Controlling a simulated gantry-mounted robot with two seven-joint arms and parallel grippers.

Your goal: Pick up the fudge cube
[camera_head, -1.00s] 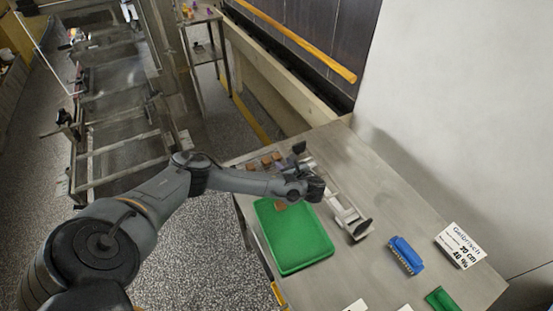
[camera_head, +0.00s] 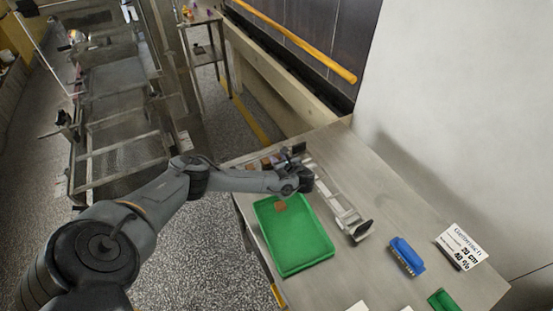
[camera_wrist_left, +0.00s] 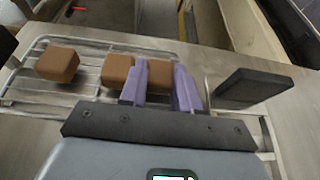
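My left gripper (camera_head: 301,173) is over the far part of the table, by the wire rack (camera_head: 343,205). In the left wrist view its two purple fingers (camera_wrist_left: 161,82) stand apart, with a brown fudge cube (camera_wrist_left: 160,74) showing in the gap between them. I cannot tell whether they touch it. A second cube (camera_wrist_left: 117,69) is just left of the left finger, and a third cube (camera_wrist_left: 57,64) sits farther left on the rack (camera_wrist_left: 88,47). Another brown cube (camera_head: 281,206) lies in the green tray (camera_head: 290,270). My right gripper is not in view.
A black block (camera_wrist_left: 253,86) stands right of the fingers. A blue brush (camera_head: 406,256), a printed sign (camera_head: 461,247) and a green item (camera_head: 441,300) are on the right of the table (camera_head: 375,180). The wall rises behind.

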